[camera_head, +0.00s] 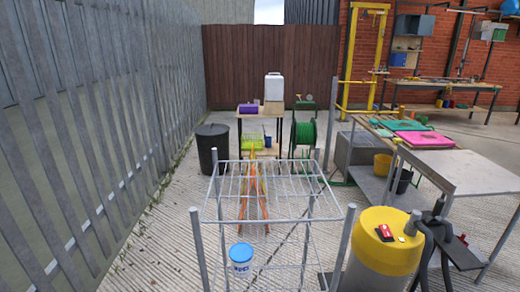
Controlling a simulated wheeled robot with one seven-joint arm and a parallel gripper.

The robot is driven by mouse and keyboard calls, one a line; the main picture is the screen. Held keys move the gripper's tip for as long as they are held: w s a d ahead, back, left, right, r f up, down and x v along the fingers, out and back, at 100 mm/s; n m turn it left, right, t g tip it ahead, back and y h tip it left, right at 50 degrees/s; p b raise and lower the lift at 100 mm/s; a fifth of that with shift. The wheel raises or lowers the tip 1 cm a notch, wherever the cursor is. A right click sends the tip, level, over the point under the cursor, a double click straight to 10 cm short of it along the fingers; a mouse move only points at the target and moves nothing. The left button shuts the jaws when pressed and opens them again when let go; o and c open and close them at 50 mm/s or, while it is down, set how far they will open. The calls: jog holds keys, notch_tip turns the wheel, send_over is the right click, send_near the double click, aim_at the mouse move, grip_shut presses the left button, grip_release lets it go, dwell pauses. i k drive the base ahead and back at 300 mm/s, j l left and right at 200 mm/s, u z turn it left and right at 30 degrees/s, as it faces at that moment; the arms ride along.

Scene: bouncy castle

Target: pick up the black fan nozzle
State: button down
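I cannot pick out a black fan nozzle for certain in the head view. The nearest dark items are a black, curved hose-like part and a dark bracket-like piece (456,246) beside the yellow-topped drum (380,262) at the lower right. Their exact shape is too small to tell. A small red item (384,232) and a small pale item lie on the yellow top. My gripper is not in view.
A wire rack (275,221) stands close in front, with a blue-lidded tub (241,258) inside it. A grey metal table (458,170) is at the right. A black bin (213,147) and a green hose reel (304,133) stand farther back. Concrete floor is open along the left fence.

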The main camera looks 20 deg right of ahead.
aim_at(434, 219)
jog(key=z, duration=1.05)
jog(key=i+l+u, duration=0.1)
jog(key=u, duration=0.35)
jog(key=l+u, duration=0.2)
jog(key=u, duration=0.3)
jog(key=i+l+u, duration=0.15)
jog(key=l+u, duration=0.2)
jog(key=l, duration=0.7)
jog(key=l+u, duration=0.35)
jog(key=l, duration=1.6)
jog(key=i, duration=0.35)
